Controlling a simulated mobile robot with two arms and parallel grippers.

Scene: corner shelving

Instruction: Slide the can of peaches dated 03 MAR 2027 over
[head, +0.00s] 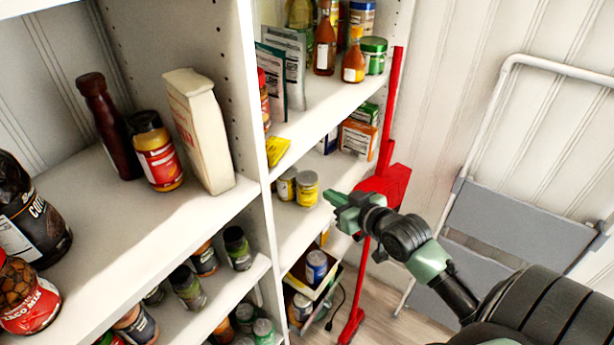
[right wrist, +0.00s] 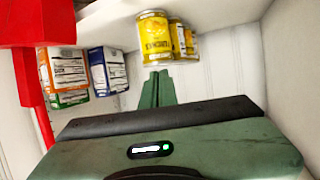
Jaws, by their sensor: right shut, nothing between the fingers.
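Two yellow-labelled cans stand side by side on the middle shelf in the head view: a front right can (head: 307,189) and a left can (head: 287,184). The right wrist view looks upside down; there the nearer can (right wrist: 153,38) partly covers the other can (right wrist: 184,40). No date can be read on either. My right gripper (head: 333,198) is shut and empty, just right of the front can in the head view. In the wrist view its fingertips (right wrist: 158,76) point at the nearer can; whether they touch it I cannot tell. My left gripper is not in view.
Boxes (head: 358,138) stand deeper on the same shelf, and a yellow packet (head: 277,150) lies near the upright. A red long-handled tool (head: 385,185) and a folded step ladder (head: 520,215) stand at the right. The shelf in front of the cans (head: 290,222) is bare.

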